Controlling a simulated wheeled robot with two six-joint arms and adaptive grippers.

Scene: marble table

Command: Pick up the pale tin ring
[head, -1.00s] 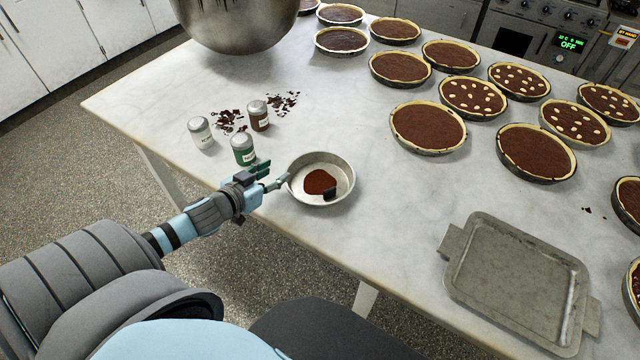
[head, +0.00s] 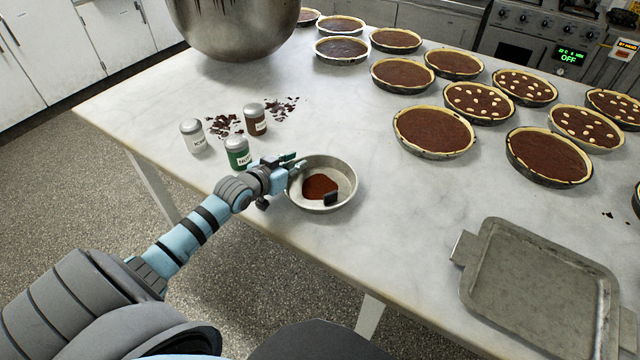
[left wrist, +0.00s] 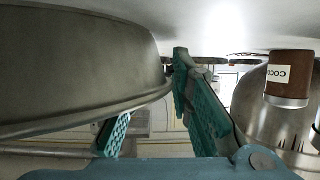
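A pale round tin (head: 342,199) with a raised rim stands on the marble table near its front edge. A dark brown patch and a small dark block lie inside it. No separate bare ring shows. My left gripper (head: 294,164) is at the tin's left rim, with its green fingers apart. In the left wrist view the tin (left wrist: 75,65) fills the left side, and its rim reaches between the spread fingers of my gripper (left wrist: 150,92). I cannot tell whether a finger touches the rim. My right gripper is not in view.
A green-labelled jar (head: 237,153), a white jar (head: 193,136) and a brown jar (head: 255,120) stand close behind my left gripper. A large metal bowl (head: 232,25) is at the back. Several tarts (head: 435,130) fill the right, with a grey tray (head: 540,290) in front.

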